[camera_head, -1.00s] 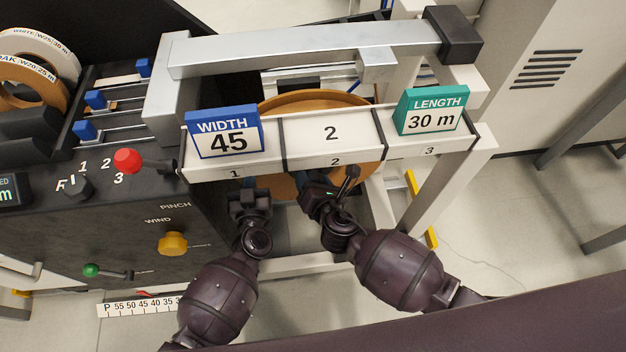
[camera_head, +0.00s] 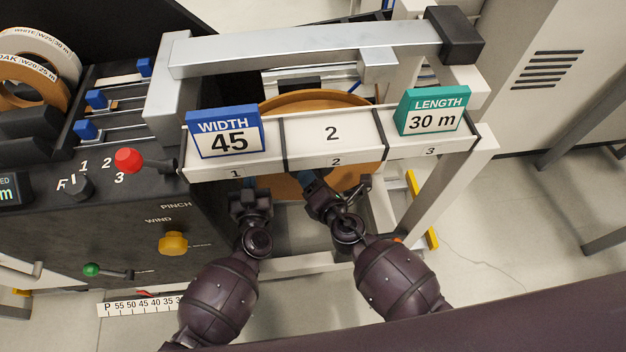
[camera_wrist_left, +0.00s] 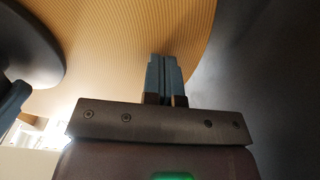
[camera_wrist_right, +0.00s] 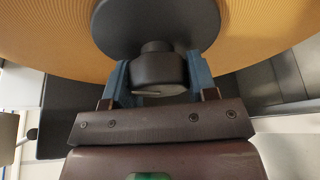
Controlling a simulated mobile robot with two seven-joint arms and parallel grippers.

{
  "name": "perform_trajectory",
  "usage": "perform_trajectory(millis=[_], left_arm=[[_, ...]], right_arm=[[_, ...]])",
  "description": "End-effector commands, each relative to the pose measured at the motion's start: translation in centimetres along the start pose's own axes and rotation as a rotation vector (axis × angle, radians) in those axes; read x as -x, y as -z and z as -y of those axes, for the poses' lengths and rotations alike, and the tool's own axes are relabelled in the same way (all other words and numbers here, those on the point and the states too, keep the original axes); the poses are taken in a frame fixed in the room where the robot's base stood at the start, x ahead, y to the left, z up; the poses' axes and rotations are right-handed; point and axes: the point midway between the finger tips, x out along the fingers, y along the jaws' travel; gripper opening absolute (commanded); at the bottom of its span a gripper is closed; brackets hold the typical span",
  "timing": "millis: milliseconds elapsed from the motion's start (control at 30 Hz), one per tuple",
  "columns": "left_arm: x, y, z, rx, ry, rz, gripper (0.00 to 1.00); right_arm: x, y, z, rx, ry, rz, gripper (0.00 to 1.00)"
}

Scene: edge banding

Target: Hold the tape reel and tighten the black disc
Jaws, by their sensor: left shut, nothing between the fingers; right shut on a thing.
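The tan tape reel (camera_head: 315,103) stands behind the white numbered trays in the head view, which hide its middle. It also fills the top of the left wrist view (camera_wrist_left: 130,50). The black disc (camera_wrist_right: 155,25) sits on the reel's face in the right wrist view, with a black knob (camera_wrist_right: 158,70) sticking out of it. My right gripper (camera_wrist_right: 160,82) is shut on this knob, one blue finger on each side. My left gripper (camera_wrist_left: 164,75) is shut and empty, its fingertips at the reel's face near the rim; I cannot tell whether they touch it.
The white tray row (camera_head: 330,145) carries a blue WIDTH 45 sign (camera_head: 224,134) and a green LENGTH 30 m sign (camera_head: 432,111), just above my grippers. A dark control panel with a red-knobbed lever (camera_head: 128,160) and yellow knob (camera_head: 173,243) stands at left.

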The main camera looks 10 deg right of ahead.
Motion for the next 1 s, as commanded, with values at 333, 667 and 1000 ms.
perform_trajectory(millis=[333, 667, 1000], left_arm=[[-0.11, 0.19, 0.05, 0.000, 0.001, -0.003, 0.00], [-0.11, 0.18, 0.05, 0.000, 0.001, -0.003, 0.00], [-0.11, 0.18, 0.05, 0.000, 0.001, -0.003, 0.00]], right_arm=[[-0.06, -0.14, -0.18, -0.030, -0.013, -0.002, 0.29], [-0.06, -0.11, -0.15, -0.033, -0.013, -0.002, 0.29], [-0.03, -0.05, -0.09, -0.032, -0.012, -0.003, 0.76]])
